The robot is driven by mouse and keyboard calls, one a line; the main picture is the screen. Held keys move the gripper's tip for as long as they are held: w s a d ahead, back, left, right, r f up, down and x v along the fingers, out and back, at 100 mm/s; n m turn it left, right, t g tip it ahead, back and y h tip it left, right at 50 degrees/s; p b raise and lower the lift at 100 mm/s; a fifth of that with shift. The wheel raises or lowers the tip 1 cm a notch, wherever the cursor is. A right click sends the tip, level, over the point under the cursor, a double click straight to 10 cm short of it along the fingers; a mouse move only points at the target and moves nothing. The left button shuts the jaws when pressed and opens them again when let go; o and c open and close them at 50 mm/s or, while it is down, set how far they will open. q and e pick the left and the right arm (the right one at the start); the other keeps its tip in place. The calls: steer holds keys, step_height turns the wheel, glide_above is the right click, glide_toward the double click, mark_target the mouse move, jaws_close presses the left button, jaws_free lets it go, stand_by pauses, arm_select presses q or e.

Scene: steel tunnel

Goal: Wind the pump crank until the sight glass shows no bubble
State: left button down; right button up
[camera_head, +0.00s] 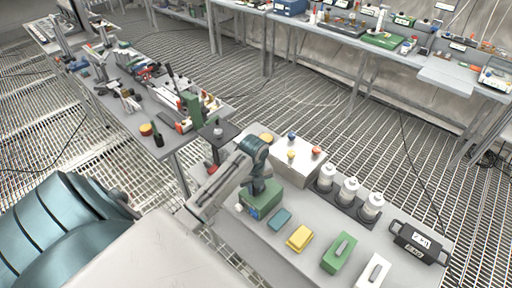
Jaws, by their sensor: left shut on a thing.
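A green box-shaped unit (268,202), which looks like the pump, stands on the near grey bench, at its left part. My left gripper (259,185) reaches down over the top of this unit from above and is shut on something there. The gripper and wrist hide what it holds; it is probably the crank, but I cannot make out its shape or angle. A small blue patch and a white knob-like part show low on the unit's near left side. I cannot tell whether a bubble shows in a sight glass. My right gripper is not in view.
A pale box with coloured knobs (297,163) stands close behind the unit. White canisters (348,190) stand on a dark tray. Teal (279,220), yellow (299,238) and green (341,253) blocks lie along the near side. A black handled case (418,242) is at right.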

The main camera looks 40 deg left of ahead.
arm_select(q)
steer(key=shift+a, duration=0.1)
stand_by(0.4)
steer(key=c, duration=1.3)
jaws_free()
